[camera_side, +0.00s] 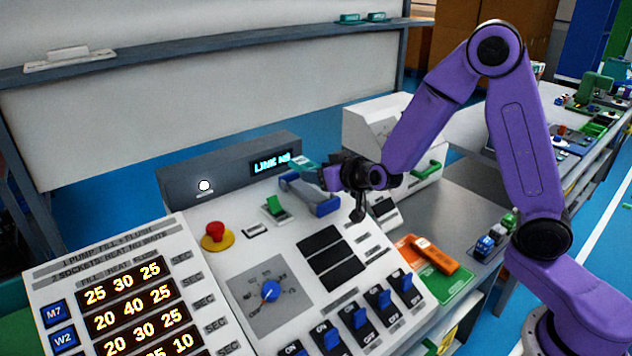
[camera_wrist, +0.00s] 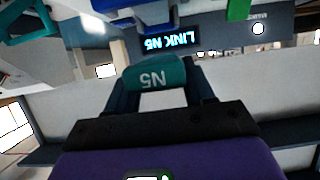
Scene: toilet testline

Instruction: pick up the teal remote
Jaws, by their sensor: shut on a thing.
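The teal remote (camera_wrist: 155,72), marked N5, sits between the two dark fingers of my gripper (camera_wrist: 158,85) in the wrist view. My gripper is shut on it. In the side view my gripper (camera_side: 318,173) is above the back of the sloped control console, in front of the lit LINK N5 display (camera_side: 271,163). Only a small teal part of the remote (camera_side: 303,162) shows there. The remote appears raised above the panel, but its exact clearance is hard to tell.
A blue-grey bracket-like part (camera_side: 311,196) stands on the panel just below my gripper. A red stop button (camera_side: 214,231), a blue knob (camera_side: 270,291) and several blue switches are on the console. An orange block (camera_side: 436,254) lies right. A shelf (camera_side: 215,48) runs behind.

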